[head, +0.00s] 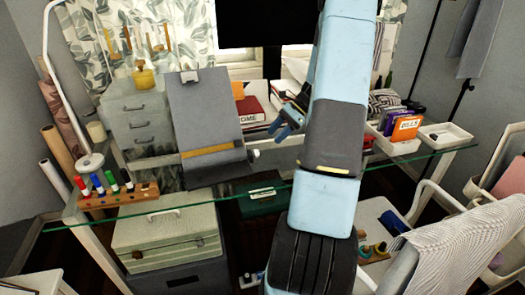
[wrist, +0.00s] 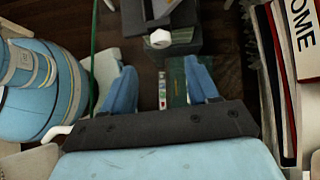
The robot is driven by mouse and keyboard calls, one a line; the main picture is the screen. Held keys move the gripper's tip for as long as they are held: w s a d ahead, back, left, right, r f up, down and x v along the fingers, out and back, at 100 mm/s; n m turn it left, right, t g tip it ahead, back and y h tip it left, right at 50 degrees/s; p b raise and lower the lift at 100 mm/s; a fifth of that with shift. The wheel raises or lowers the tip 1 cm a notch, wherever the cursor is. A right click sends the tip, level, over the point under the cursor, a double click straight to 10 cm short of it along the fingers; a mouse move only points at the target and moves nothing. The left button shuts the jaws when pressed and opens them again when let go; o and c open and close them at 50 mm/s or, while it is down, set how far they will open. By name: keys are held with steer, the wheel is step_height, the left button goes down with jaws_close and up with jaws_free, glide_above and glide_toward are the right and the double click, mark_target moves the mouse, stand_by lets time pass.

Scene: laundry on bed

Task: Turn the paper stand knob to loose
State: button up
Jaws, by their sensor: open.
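The paper stand (head: 203,110) is a grey upright panel with a wooden bar across its lower part, standing on the glass desk. Its small white knob (head: 254,153) sticks out at the right end of the bar. In the wrist view a white faceted knob (wrist: 158,38) shows just beyond my fingertips, against a dark grey body. My gripper (head: 287,126) has blue fingers and is to the right of the stand, apart from the knob. In the wrist view my gripper (wrist: 160,72) is open and empty, with the knob roughly centred ahead of the gap.
Books (head: 250,108) stand behind my gripper; their spines also show at the right of the wrist view (wrist: 296,70). A grey drawer unit (head: 138,118) is left of the stand. A wooden marker rack (head: 118,195) sits at the desk's front left. White trays (head: 445,135) are at right.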

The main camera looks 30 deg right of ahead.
mark_target(258, 153)
steer(key=x, duration=0.9)
steer(key=shift+w+a+f, duration=0.1)
steer(key=shift+a+f, duration=0.1)
